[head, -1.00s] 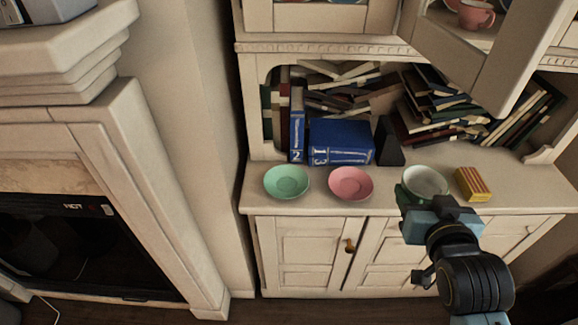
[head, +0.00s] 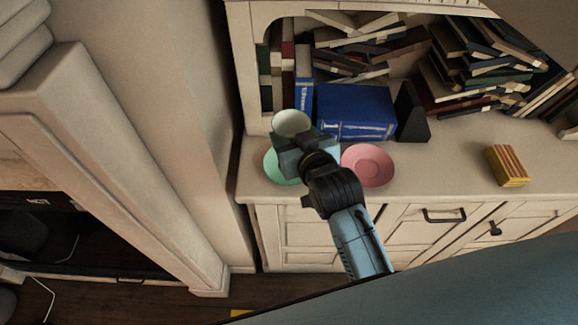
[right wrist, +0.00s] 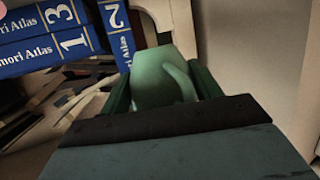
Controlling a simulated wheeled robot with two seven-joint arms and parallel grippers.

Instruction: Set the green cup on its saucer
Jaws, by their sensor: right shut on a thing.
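The green cup (head: 291,122) shows its pale inside above my right gripper (head: 300,146) in the head view. In the right wrist view the green cup (right wrist: 158,78) sits between the two fingers, its handle facing the camera. My right gripper is shut on it. The green saucer (head: 273,167) lies at the left end of the cabinet top, partly hidden by the gripper. The cup appears over or just behind the saucer; its exact height above it I cannot tell. My left gripper is not in view.
A pink saucer (head: 368,165) lies just right of the gripper. A yellow-and-red striped block (head: 507,165) sits farther right. The cabinet top between pink saucer and block is clear.

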